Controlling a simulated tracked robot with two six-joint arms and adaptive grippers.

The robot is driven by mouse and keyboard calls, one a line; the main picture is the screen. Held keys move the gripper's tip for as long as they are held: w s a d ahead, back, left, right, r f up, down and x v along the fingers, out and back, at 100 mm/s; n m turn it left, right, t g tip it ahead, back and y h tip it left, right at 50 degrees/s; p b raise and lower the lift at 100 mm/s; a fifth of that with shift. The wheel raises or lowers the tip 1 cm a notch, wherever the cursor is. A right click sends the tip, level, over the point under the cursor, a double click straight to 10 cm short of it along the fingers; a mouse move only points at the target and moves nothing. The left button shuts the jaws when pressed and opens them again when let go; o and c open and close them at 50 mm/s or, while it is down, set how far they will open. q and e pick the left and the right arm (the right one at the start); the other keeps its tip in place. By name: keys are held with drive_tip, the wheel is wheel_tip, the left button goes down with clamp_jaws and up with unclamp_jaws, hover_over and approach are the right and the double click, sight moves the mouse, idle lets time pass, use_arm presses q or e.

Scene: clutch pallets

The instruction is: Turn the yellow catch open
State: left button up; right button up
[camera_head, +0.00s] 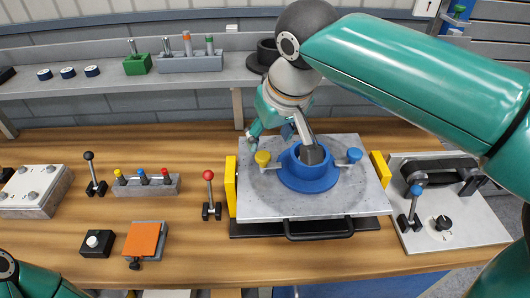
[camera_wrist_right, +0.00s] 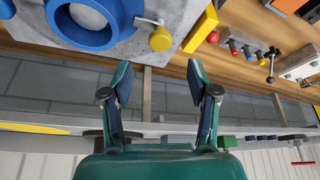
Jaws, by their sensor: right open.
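The yellow catch (camera_head: 262,158) is a round yellow knob on the grey pallet plate (camera_head: 262,205), just left of the blue ring fixture (camera_head: 309,183). In the right wrist view the yellow catch (camera_wrist_right: 160,40) lies beyond the fingertips, roughly in line with the gap between them. My right gripper (camera_head: 270,132) is open and empty, at the back edge of the plate behind the catch. Its two fingers (camera_wrist_right: 160,75) are spread apart and do not touch the catch. A blue knob (camera_head: 355,155) sits on the ring's other side. Only part of my left arm shows; its gripper is out of view.
Yellow blocks (camera_head: 231,187) and (camera_head: 380,169) flank the plate. A red-knobbed lever (camera_head: 208,176) stands at left, a blue-knobbed lever (camera_head: 416,191) at right. A black handle (camera_head: 318,232) is in front. A shelf (camera_head: 200,76) runs behind the table.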

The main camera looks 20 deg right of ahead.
sight(264, 156)
drive_tip(key=x, duration=0.7)
drive_tip(key=shift+f, duration=0.1)
clamp_jaws()
